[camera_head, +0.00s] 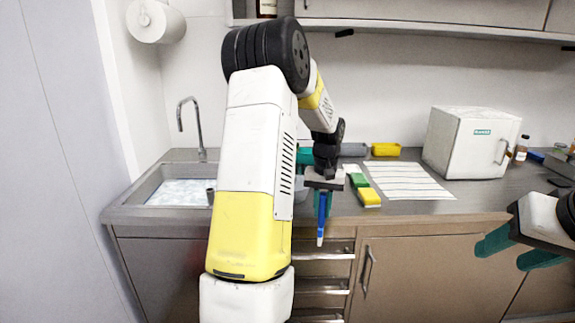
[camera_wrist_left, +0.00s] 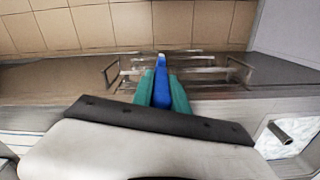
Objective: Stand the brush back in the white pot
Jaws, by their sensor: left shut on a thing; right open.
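My left gripper (camera_head: 322,198) is shut on the blue brush (camera_head: 321,222), which points downward with its pale tip low, in front of the counter's front edge and the drawers. In the left wrist view the blue brush (camera_wrist_left: 161,88) sits between the teal fingers of the left gripper (camera_wrist_left: 162,82). I cannot clearly make out the white pot; a pale thing (camera_head: 300,190) shows only in part behind my left arm. My right gripper (camera_head: 516,252) is open and empty at the lower right, in front of the cabinet.
The sink (camera_head: 178,186) with its tap is at the left. Green and yellow sponges (camera_head: 369,198), a striped cloth (camera_head: 408,181), a yellow tray (camera_head: 386,149) and a white box (camera_head: 471,142) stand on the counter (camera_head: 440,206). Drawer handles (camera_head: 325,257) stick out below.

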